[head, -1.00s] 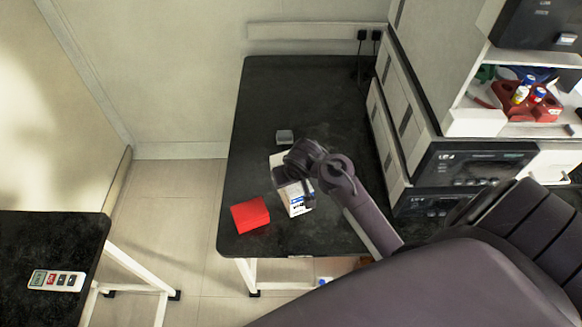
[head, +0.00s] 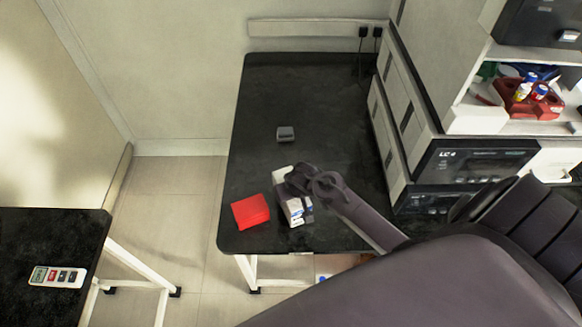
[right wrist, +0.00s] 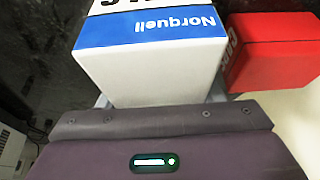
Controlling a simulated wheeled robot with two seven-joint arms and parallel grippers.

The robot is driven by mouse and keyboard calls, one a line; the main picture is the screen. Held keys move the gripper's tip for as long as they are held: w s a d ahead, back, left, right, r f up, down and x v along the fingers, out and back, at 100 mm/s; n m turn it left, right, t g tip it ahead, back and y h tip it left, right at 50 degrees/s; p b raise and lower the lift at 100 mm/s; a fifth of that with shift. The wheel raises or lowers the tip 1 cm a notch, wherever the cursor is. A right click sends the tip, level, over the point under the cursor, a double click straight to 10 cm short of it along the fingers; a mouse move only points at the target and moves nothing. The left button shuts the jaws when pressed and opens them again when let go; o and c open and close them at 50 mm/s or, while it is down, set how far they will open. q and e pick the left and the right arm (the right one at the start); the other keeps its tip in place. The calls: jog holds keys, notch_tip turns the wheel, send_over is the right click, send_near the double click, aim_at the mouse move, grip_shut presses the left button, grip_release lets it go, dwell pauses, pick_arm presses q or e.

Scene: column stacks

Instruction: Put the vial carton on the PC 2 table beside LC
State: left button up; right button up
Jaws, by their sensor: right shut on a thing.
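A white carton with a blue band (head: 293,212) is at the front of the dark table (head: 290,95), left of the LC instrument stack (head: 445,160). In the right wrist view the carton (right wrist: 150,60) shows the word Norquell on its blue band. My right gripper (head: 303,192) is shut on this carton from above, and my arm hides part of it. I cannot tell whether its base touches the tabletop. My left gripper is in neither view.
A red box (head: 251,212) stands close left of the carton, near the table's front left corner. A small grey object (head: 285,133) lies farther back. The tabletop's back half is otherwise clear.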

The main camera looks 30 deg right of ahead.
jog(key=o, duration=1.3)
jog(key=shift+f, duration=0.1)
jog(key=shift+o, duration=0.2)
jog(key=v, duration=1.2)
jog(key=shift+p, duration=0.35)
